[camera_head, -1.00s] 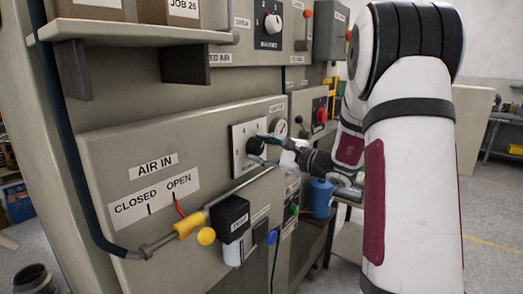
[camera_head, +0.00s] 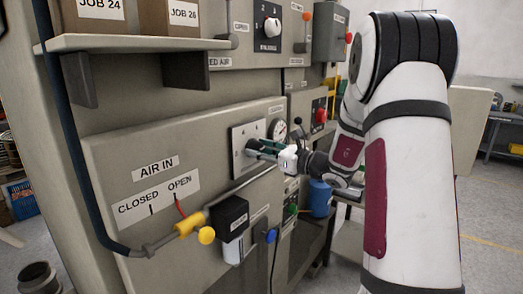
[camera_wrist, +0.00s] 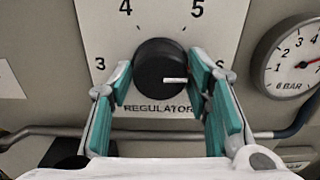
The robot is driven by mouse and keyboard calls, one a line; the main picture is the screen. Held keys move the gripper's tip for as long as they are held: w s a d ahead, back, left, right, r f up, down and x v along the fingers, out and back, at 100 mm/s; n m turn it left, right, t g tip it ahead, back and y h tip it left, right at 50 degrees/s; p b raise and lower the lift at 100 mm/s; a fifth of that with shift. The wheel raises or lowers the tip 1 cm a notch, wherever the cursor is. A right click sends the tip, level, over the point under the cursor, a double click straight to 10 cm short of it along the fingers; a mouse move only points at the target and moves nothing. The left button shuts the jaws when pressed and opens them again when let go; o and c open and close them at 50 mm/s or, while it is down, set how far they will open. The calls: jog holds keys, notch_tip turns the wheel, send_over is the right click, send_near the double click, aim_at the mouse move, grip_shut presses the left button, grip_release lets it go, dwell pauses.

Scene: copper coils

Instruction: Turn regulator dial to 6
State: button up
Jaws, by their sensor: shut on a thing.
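The black regulator dial (camera_wrist: 158,62) sits on a white plate (camera_wrist: 88,20) marked 3, 4, 5 and 6, with the word REGULATOR below it. Its white pointer mark points right, toward the side of the 6, which is partly hidden by a finger. My gripper (camera_wrist: 161,78) has its teal-padded fingers on the left and right sides of the dial, shut on it. In the head view the plate (camera_head: 238,155) is on the panel front, and my gripper (camera_head: 260,150) reaches it from the right, covering much of the dial.
A pressure gauge (camera_wrist: 292,62) is right of the plate. A pipe with a yellow valve handle (camera_head: 188,228) runs below. A shelf (camera_head: 130,40) with boxes juts out at the upper left. A blue container (camera_head: 320,197) stands below my arm.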

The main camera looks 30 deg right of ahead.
dwell(0.4)
jog(key=o, duration=1.2)
jog(key=v, duration=1.2)
